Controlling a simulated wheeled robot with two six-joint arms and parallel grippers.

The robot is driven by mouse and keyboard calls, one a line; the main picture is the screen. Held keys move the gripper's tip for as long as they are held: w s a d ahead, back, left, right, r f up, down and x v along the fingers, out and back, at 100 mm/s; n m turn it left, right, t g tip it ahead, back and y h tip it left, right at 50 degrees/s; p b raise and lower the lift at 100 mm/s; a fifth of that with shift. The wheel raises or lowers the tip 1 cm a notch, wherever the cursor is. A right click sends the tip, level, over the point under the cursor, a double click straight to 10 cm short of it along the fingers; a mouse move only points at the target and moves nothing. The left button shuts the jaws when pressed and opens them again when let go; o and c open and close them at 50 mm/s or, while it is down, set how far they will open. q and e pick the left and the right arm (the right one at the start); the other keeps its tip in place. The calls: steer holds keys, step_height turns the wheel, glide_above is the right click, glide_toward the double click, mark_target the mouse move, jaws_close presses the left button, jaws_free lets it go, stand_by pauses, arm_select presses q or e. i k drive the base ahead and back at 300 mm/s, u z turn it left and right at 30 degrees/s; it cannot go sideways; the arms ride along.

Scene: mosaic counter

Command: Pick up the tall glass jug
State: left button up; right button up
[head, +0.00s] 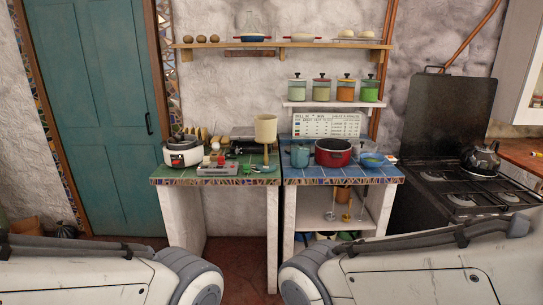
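I cannot clearly make out a tall glass jug. A faint clear glass shape (252,22) rises above a blue dish (252,38) on the upper wall shelf; whether it is a jug or a dome I cannot tell. Small, thin upright objects (346,214) stand on the lower shelf under the blue-tiled counter, too small to identify. Parts of my two arms fill the bottom left and bottom right of the head view, well in front of the counters. Neither gripper is in view.
The green-tiled counter holds a white cooker (182,151) and a cream cup-shaped object (265,129). The blue-tiled counter holds a red pot (333,153), a blue mug (300,156) and a bowl (372,160). A stove (465,190) with a kettle (482,158) stands right.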

mark_target(300, 145)
steer(key=i, duration=1.45)
steer(key=u, duration=0.75)
steer(key=i, duration=1.65)
steer(key=z, duration=2.6)
